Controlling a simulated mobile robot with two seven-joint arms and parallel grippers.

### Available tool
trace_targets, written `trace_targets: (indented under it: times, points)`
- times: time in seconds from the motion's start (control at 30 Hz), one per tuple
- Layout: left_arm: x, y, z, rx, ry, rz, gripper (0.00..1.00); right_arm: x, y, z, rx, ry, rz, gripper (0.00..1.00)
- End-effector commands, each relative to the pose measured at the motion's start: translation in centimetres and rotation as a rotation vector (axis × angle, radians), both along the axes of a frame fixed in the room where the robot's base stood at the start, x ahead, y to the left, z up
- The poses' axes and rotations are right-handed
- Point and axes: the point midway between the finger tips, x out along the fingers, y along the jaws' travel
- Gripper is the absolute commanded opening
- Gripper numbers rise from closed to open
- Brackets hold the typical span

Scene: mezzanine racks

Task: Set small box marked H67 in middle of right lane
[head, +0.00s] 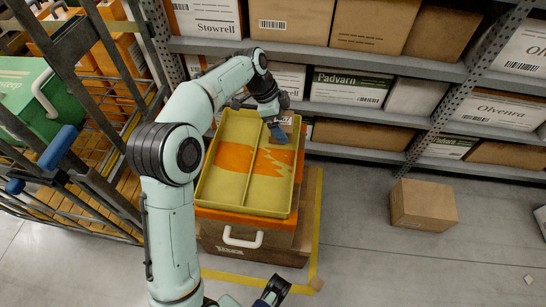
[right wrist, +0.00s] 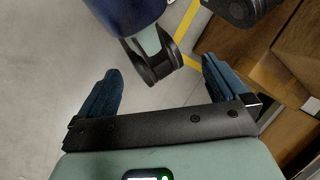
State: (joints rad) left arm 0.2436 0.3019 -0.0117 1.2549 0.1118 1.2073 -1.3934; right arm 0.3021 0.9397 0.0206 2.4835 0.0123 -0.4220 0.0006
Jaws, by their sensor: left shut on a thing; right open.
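A yellow tray (head: 201,190) with orange patches stands on a stack of boxes, and a lengthwise divider splits it into a left lane (head: 228,160) and a right lane (head: 265,190). My left gripper (head: 277,133) is shut on a small brown box (head: 288,119) at the far end of the right lane. Its white label is partly hidden; the end reads like 67. I cannot tell whether the box touches the tray. My right gripper (head: 272,291) is low at the bottom edge of the head view; in the right wrist view (right wrist: 160,66) its fingers are apart and empty.
Shelves (head: 400,60) of cartons run behind the tray. A cage trolley (head: 75,120) with a green crate (head: 35,100) stands at the left. A brown carton (head: 423,205) lies on the floor at the right. The floor between it and the stack is clear.

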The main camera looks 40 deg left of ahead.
Motion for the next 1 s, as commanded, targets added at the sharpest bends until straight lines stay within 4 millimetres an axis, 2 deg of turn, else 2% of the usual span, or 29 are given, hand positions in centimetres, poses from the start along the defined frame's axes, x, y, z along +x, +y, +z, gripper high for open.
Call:
trace_targets:
  times: [0.03,0.13,0.23,0.63,0.73,1.0]
  points:
    - [-0.6,0.8,0.6,0.0,-0.003,-0.016,0.63,0.0,0.0,-0.5,0.0,-0.001,0.0,1.0]
    - [-1.5,1.6,1.4,-0.001,0.0,-0.045,0.63,0.1,0.0,-0.8,-0.001,-0.003,-0.001,1.0]
    - [-1.9,1.9,0.6,-0.003,0.005,-0.054,0.63,0.2,-0.1,-1.1,-0.002,-0.007,-0.002,1.0]
    - [-1.9,1.8,-9.7,-0.005,0.007,-0.052,0.63,1.6,-0.4,-3.1,-0.015,-0.049,-0.015,1.0]
    - [-1.9,1.8,-11.3,-0.005,0.006,-0.052,0.63,2.0,-0.6,-3.5,-0.022,-0.061,-0.021,1.0]
    - [-1.8,1.8,-13.9,-0.005,0.006,-0.052,0.63,2.8,-1.0,-4.0,-0.031,-0.082,-0.029,1.0]
